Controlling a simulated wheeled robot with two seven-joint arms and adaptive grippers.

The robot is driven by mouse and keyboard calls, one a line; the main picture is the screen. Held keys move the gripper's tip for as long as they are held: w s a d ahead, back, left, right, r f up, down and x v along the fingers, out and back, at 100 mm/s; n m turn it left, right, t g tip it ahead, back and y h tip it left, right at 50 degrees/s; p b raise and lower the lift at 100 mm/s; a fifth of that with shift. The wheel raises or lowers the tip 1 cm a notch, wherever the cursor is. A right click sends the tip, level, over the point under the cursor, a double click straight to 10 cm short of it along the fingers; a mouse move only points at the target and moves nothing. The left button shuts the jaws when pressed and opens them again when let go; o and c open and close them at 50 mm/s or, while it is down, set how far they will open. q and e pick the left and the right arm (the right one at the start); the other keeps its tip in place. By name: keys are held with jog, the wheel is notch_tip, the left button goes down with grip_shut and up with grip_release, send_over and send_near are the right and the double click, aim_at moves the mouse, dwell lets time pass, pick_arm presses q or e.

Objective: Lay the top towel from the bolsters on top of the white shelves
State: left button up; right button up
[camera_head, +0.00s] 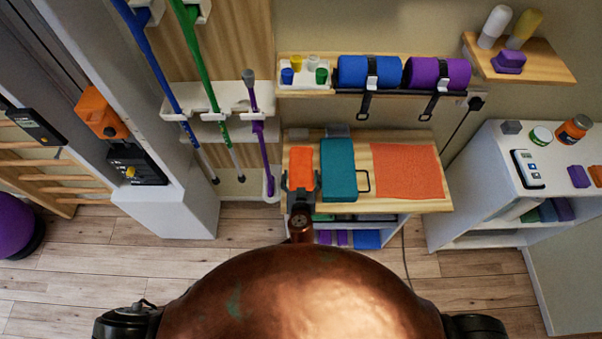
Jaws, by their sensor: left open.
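A blue bolster (355,72) and a purple bolster (424,73) lie strapped on a wooden wall shelf (395,92); I see no clear towel on them. The white shelves (476,160) stand at the right, their top holding small items. Folded purple and green cloths (556,210) lie in a lower compartment. My left gripper (301,184) is open over the left end of a wooden bench top (420,205). An orange block (301,162) shows between and beyond its fingers; contact cannot be told. My right gripper is not in view.
A teal block (338,168) and a flat orange sheet (404,170) lie on the bench top. A white device (527,168), a jar (541,136) and an orange bottle (573,130) stand on the white shelves. Coloured poles (206,75) hang at the left.

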pick_arm(q)
jog(key=v, duration=1)
jog(key=shift+s+r, duration=0.15)
jog(key=shift+s, duration=0.15)
jog(key=shift+s, duration=0.1)
